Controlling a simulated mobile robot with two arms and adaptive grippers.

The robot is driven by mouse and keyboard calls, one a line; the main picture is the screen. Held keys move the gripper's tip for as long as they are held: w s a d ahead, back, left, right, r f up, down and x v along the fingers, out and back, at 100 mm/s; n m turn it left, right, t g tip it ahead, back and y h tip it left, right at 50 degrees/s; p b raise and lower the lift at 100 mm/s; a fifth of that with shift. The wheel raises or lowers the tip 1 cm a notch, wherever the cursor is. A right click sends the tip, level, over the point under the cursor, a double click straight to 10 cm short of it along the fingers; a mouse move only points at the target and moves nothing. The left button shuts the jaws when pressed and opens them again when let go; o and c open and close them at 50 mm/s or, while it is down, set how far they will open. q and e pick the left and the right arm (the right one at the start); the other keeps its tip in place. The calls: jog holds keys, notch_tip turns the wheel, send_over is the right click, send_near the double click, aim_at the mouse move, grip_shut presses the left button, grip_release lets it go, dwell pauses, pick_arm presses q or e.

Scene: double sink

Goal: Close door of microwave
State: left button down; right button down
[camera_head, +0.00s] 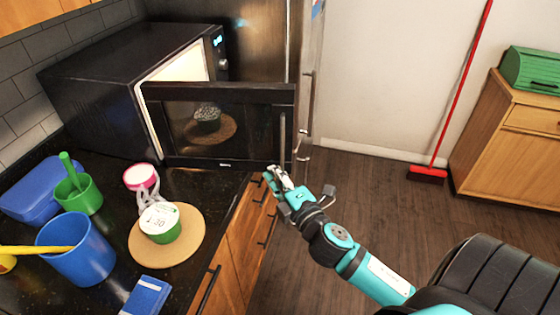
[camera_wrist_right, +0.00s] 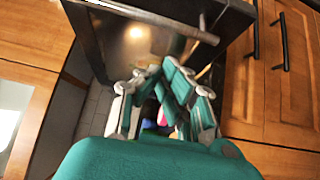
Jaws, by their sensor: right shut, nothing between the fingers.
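The black microwave (camera_head: 105,80) stands on the counter at the back left. Its door (camera_head: 255,110) is swung wide open toward the right, and part of the lit interior shows behind it. The door's vertical handle (camera_head: 283,133) is near its free right edge. My right gripper (camera_head: 277,175) is shut and empty, just below the door's lower right corner; whether it touches the door I cannot tell. In the right wrist view the gripper (camera_wrist_right: 165,98) is below the dark door (camera_wrist_right: 135,45) and its metal handle (camera_wrist_right: 160,20). My left gripper is not in view.
A cork mat (camera_head: 190,249) with a green-and-white tub (camera_head: 160,222) lies on the counter before the door. The floor (camera_head: 345,185) at right is open.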

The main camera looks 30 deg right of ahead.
aim_at(281, 166)
jog(key=shift+w+d, duration=0.45)
jog(key=shift+d, duration=0.2)
jog(key=shift+w+d, duration=0.4)
jog(key=shift+d, duration=0.25)
jog(key=shift+w+d, duration=0.1)
